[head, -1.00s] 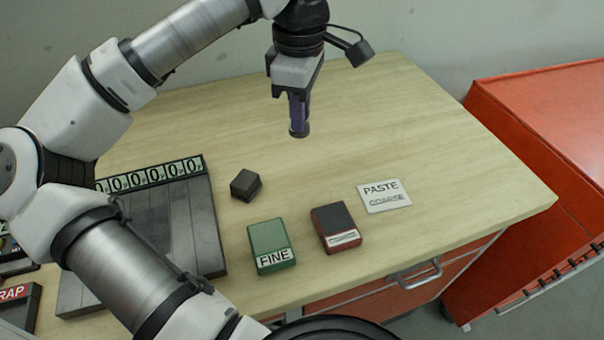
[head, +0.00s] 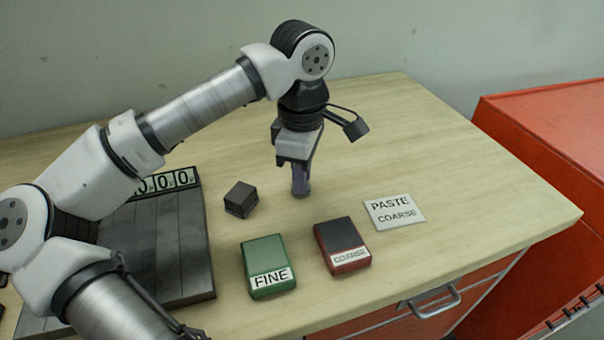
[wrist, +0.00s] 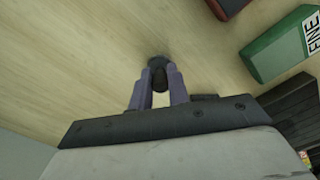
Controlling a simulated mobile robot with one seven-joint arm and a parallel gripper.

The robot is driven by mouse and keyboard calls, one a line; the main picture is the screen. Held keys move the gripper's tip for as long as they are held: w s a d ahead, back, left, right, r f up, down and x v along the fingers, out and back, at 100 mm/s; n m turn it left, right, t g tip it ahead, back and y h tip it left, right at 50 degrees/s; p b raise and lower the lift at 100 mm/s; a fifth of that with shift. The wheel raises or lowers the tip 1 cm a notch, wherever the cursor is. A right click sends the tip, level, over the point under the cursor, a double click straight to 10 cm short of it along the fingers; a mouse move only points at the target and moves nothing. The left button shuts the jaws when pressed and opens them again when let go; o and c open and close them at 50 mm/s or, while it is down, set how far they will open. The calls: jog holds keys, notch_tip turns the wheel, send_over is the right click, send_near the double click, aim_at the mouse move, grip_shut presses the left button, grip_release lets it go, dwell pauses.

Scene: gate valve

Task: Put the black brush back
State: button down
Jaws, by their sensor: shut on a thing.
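My gripper (head: 301,187) points down just above or at the bench top, behind the red and green blocks. In the wrist view its purple fingers (wrist: 158,88) are closed on a small dark, round-ended thing, which I take as the black brush (wrist: 157,72). Most of the brush is hidden by the fingers, and I cannot tell whether it touches the bench. A white card marked PASTE COARSE (head: 395,212) lies flat to the right of my gripper.
A small dark block (head: 240,198) is left of my gripper. A green FINE block (head: 266,262) and a red COARSE block (head: 341,246) stand nearer the front edge. A dark slatted board (head: 170,245) with number tiles is at left. An orange cabinet (head: 550,135) is at right.

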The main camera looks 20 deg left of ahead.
jog(key=shift+f, duration=0.1)
jog(key=shift+f, duration=0.15)
jog(key=c, duration=1.3)
grip_release()
jog(key=shift+c, duration=0.2)
jog(key=shift+r, duration=0.25)
notch_tip(320, 180, up, 12)
